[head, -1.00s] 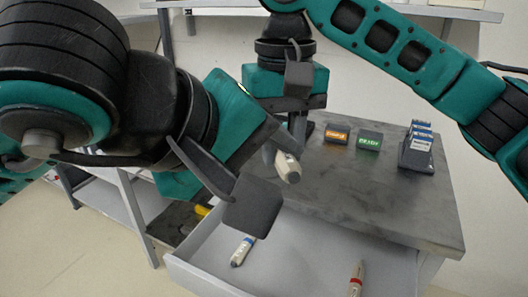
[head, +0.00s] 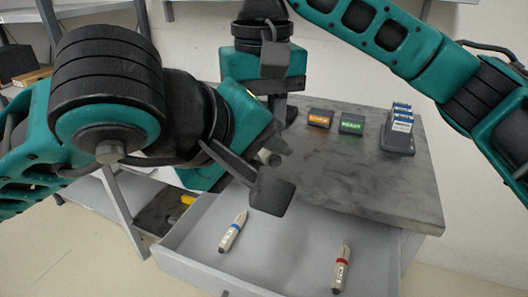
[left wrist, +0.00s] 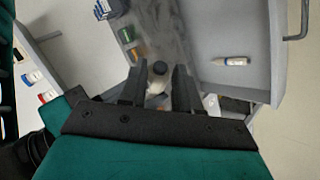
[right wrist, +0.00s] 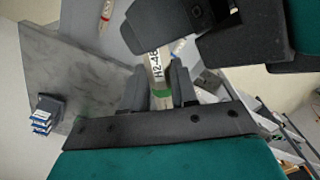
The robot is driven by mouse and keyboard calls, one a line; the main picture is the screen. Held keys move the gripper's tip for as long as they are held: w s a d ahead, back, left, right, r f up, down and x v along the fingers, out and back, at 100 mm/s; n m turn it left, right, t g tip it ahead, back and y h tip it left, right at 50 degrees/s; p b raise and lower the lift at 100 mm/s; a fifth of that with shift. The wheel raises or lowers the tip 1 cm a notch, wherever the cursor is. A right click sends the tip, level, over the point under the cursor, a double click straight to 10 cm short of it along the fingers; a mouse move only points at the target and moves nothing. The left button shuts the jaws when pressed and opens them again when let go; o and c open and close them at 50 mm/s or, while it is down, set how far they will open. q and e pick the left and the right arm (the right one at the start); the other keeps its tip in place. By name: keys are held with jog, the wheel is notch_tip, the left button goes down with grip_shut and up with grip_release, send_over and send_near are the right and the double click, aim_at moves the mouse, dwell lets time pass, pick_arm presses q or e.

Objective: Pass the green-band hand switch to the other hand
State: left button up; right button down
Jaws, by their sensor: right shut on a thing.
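The green-band hand switch (right wrist: 158,70) is a pale stick with a dark printed label and a green band. In the right wrist view it stands between the fingers of my right gripper (right wrist: 158,92), which is shut on it near the green band. In the head view only a small end of the switch (head: 268,157) shows; the left gripper covers much of it. My left gripper (left wrist: 158,86) is open, its fingers on either side of the switch's dark-tipped end (left wrist: 158,72), with gaps at both sides.
An open grey drawer (head: 285,245) below holds a blue-band switch (head: 233,232) and a red-band switch (head: 341,268). On the dark cart top (head: 350,175) stand an orange sign (head: 319,118), a green sign (head: 351,123) and a card rack (head: 398,135). The cart's front right is clear.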

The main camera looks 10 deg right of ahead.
pick_arm(q)
grip_shut()
pick_arm(e)
jog(key=c, duration=0.8)
grip_release()
notch_tip(320, 180, up, 12)
jog(key=shift+r, duration=0.1)
